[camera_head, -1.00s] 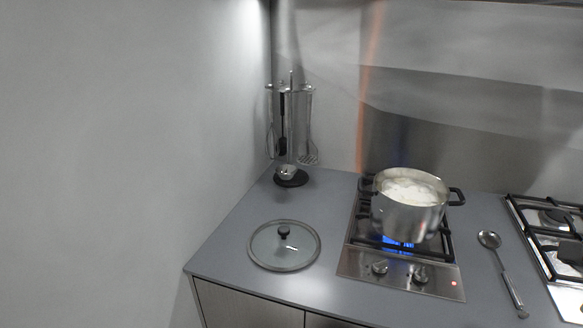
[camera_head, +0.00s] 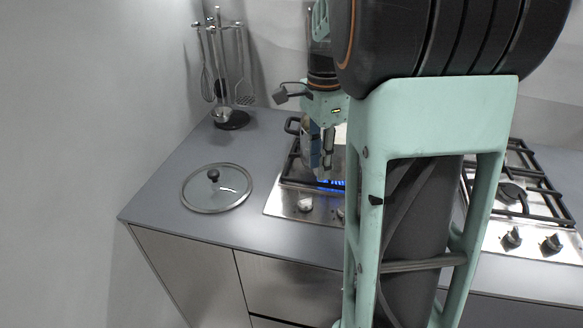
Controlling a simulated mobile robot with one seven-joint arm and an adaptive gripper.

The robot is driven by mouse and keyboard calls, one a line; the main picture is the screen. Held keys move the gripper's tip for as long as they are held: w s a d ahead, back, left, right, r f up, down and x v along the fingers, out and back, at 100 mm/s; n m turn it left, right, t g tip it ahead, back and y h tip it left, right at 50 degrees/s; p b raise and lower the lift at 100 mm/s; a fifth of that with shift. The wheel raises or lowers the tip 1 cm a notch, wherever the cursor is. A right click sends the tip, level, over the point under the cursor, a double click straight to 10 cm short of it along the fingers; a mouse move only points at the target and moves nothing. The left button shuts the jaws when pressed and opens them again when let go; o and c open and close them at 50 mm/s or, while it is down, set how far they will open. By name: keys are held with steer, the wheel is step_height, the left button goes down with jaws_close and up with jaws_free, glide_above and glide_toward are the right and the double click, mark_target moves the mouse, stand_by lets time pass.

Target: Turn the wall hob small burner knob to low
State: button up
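The steel wall hob (camera_head: 277,203) is set in the grey counter, with a blue flame (camera_head: 328,184) at its burner. Its left knob (camera_head: 305,204) is in plain view on the front panel. Its right knob (camera_head: 341,212) shows only at the edge of my arm. I cannot tell which knob serves the small burner, nor read their marks. My gripper (camera_head: 324,172) points down in front of the pot, above and behind the knobs, apart from them. Its fingers look close together, but the view does not settle whether they are shut. The pot (camera_head: 306,150) is mostly hidden behind my gripper.
A glass lid (camera_head: 217,188) lies on the counter at left. A utensil stand (camera_head: 233,121) is near the wall corner. A second hob (camera_head: 495,240) with knobs is at right. My arm hides the counter between the hobs.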

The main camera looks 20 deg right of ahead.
mark_target(306, 198)
steer(key=shift+n, duration=0.6)
steer(key=f, duration=0.3)
steer(key=w+a+f, duration=0.1)
steer(key=f, duration=0.3)
steer(key=w+f, duration=0.1)
steer(key=f, duration=0.3)
steer(key=shift+w+a+b, duration=0.25)
steer(key=shift+a+b, duration=0.15)
